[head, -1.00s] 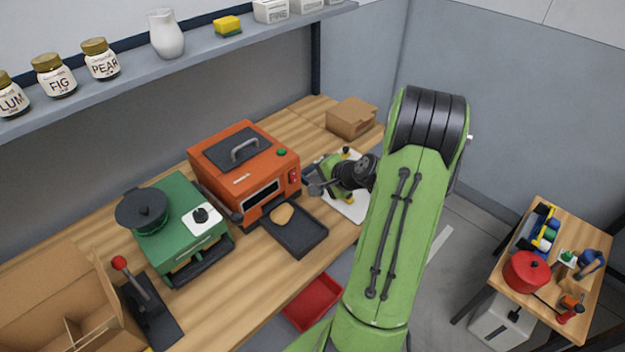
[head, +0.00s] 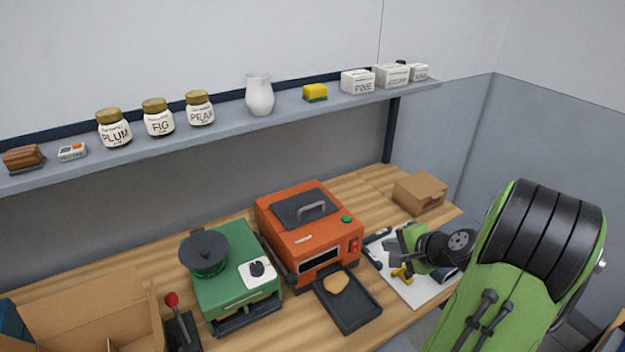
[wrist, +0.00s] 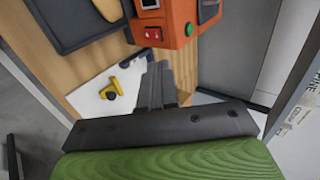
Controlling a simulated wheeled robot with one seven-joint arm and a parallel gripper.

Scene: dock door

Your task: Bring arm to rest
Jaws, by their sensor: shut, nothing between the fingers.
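My green arm (head: 500,310) reaches in from the lower right in the head view, its black ringed joint closest to the camera. My gripper (head: 393,238) is beyond it, above the white board on the bench and just right of the orange machine. In the wrist view my gripper's dark fingers (wrist: 157,75) are together and empty, pointing toward the orange machine (wrist: 165,22). A yellow and black item (wrist: 112,88) lies on the white board (wrist: 88,100), apart from the fingers. My own wrist hides part of the board in the head view.
The orange machine (head: 315,245) has a dark tray (head: 360,312) with a tan piece (head: 336,283) in front. A green machine (head: 215,290) with a black pot stands left of it. A cardboard box (head: 420,193) is behind my gripper. A shelf (head: 225,128) holds jars and a vase.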

